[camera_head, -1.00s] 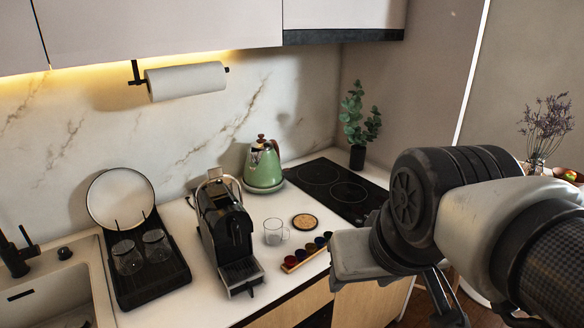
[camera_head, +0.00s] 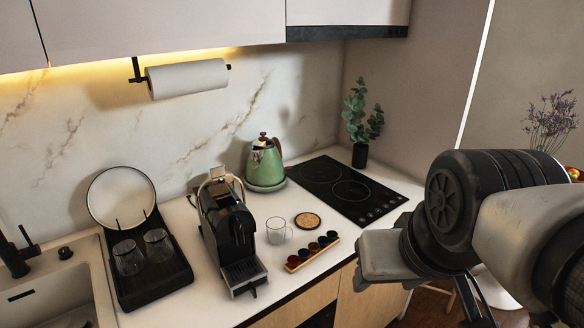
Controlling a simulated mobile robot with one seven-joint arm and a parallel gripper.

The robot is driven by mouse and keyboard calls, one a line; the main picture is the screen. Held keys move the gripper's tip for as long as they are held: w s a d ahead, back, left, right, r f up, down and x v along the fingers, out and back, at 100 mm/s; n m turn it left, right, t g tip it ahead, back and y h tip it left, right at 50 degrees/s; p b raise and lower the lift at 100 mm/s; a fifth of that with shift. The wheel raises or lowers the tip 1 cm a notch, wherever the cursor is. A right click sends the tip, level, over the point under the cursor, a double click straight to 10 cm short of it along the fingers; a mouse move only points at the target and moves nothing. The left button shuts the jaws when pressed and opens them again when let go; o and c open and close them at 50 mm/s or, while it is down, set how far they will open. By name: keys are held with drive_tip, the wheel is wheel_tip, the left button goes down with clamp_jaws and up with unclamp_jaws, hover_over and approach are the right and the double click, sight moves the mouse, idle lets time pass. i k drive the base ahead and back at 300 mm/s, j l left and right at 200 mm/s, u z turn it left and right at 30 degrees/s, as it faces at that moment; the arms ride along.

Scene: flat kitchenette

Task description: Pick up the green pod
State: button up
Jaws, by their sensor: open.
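A small wooden holder (camera_head: 315,258) on the white counter carries several coffee pods in a row, with a red pod (camera_head: 293,261) at its near left end.
A black coffee machine (camera_head: 228,232) stands left of the holder. A glass mug (camera_head: 278,231) and a cork coaster (camera_head: 307,220) are close behind the holder. A green kettle (camera_head: 265,163), a black cooktop (camera_head: 345,188) and a drying rack (camera_head: 150,277) stand around. The counter's front edge is near the holder.

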sight(331, 235)
drive_tip(key=k+j+u, duration=0.1)
drive_tip(key=u, duration=0.25)
drive_tip(key=k+j+u, duration=0.15)
drive_tip(key=u, duration=0.2)
drive_tip(key=k+z, duration=0.1)
drive_tip(key=z, duration=0.65)
drive_tip(key=i+l+u, duration=0.65)
drive_tip(key=u, duration=0.15)
drive_tip(key=i+l+u, duration=0.2)
drive_tip(key=l+u, duration=0.2)
drive_tip(key=l, duration=0.2)
